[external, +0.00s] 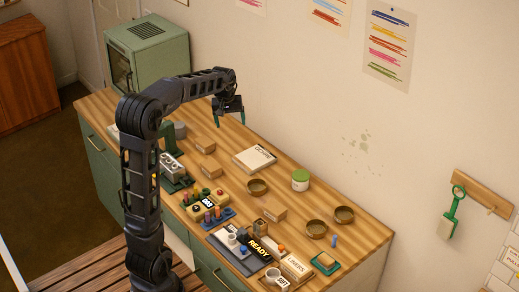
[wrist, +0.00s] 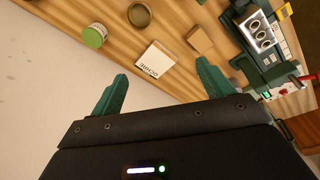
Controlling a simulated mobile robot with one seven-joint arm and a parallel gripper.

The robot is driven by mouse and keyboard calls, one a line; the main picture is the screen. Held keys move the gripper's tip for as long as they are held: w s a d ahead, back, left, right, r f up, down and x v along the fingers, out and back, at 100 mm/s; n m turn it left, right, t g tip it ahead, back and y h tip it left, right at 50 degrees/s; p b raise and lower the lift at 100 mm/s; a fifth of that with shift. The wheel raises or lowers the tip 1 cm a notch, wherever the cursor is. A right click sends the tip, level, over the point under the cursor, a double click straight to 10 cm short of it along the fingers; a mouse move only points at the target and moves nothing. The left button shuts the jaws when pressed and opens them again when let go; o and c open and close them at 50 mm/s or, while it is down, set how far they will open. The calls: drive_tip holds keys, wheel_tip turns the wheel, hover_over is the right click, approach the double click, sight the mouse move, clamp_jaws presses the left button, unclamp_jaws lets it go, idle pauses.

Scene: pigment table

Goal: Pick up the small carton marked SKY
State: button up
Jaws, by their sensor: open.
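Several small brown cartons stand on the wooden table in the external view: one at the back (external: 205,145), one in front of it (external: 211,168) and one near the middle (external: 274,213). I cannot read SKY on any of them. My gripper (external: 229,112) is raised above the back part of the table, apart from everything. In the wrist view its teal fingers (wrist: 160,88) are spread with nothing between them. A brown carton (wrist: 200,40) shows beyond the right finger, its marking not legible.
A flat white box with dark lettering (external: 250,162) lies near the wall; it also shows in the wrist view (wrist: 155,60). A green-lidded jar (external: 300,181), bowls (external: 257,187) and a grey READY tray (external: 232,256) share the table. A green oven-like box (external: 147,55) stands at the back.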

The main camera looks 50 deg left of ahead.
drive_tip(key=w+a+f+n, duration=0.1)
drive_tip(key=w+a+f, duration=0.15)
drive_tip(key=a, duration=0.35)
drive_tip(key=w+a+f+n+g, duration=0.1)
drive_tip(key=w+a+f+n, duration=0.1)
drive_tip(key=a+f, duration=0.25)
drive_tip(key=w+a+f+n, duration=0.1)
drive_tip(key=w+a+f, duration=0.2)
drive_tip(key=a, duration=0.3)
drive_tip(key=n+g, duration=0.1)
drive_tip(key=n, duration=0.3)
hover_over(204, 141)
wheel_tip(204, 141, down, 13)
drive_tip(key=shift+h, duration=0.3)
drive_tip(key=f, duration=0.5)
drive_tip(key=shift+s+a+f, duration=0.1)
drive_tip(key=shift+a+f, duration=0.15)
drive_tip(key=shift+f, duration=0.1)
drive_tip(key=shift+w+d+f, duration=0.15)
drive_tip(key=shift+f, duration=1.15)
drive_tip(key=shift+w+d+f, duration=0.1)
drive_tip(key=shift+f, duration=1.2)
drive_tip(key=shift+c, duration=0.4)
drive_tip(key=c, duration=1)
